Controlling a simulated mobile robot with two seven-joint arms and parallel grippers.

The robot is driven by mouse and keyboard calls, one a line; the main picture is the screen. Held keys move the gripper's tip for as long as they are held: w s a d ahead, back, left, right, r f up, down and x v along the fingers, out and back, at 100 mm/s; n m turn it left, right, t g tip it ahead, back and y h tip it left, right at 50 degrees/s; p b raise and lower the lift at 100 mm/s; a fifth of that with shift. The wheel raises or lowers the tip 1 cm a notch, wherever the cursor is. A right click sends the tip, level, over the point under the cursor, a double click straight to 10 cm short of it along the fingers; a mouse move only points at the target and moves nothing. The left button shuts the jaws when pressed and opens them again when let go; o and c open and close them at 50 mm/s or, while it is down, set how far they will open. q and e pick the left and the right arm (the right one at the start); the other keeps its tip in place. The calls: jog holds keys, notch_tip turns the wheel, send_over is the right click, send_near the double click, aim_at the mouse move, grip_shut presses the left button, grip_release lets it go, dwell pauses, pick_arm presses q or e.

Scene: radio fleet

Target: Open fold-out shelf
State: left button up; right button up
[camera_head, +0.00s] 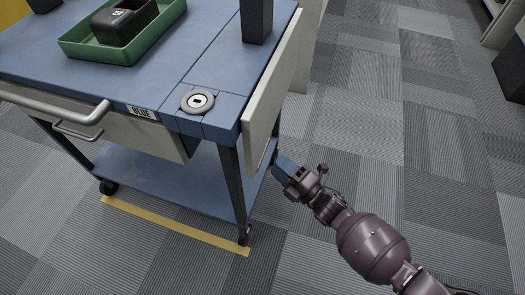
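The fold-out shelf (272,88) is a cream panel hanging down along the right side of a blue cart (225,62). Its outer face is turned away toward the right, and a thin light rail shows near its lower edge. My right gripper (281,165), with blue fingertips, is just below and to the right of the panel's lower edge. I cannot tell whether it touches the panel or how far its fingers are apart. My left gripper is not in view.
A green tray (75,47) with a dark device (122,20) sits on the cart top. A dark post (257,20) and a round grey fitting (198,101) are near the shelf side. Carpet (370,120) right of the cart is clear.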

jog(key=b+x, duration=0.1)
jog(key=x, duration=0.5)
jog(key=shift+w+a, duration=0.15)
jog(key=shift+a, duration=0.1)
grip_shut()
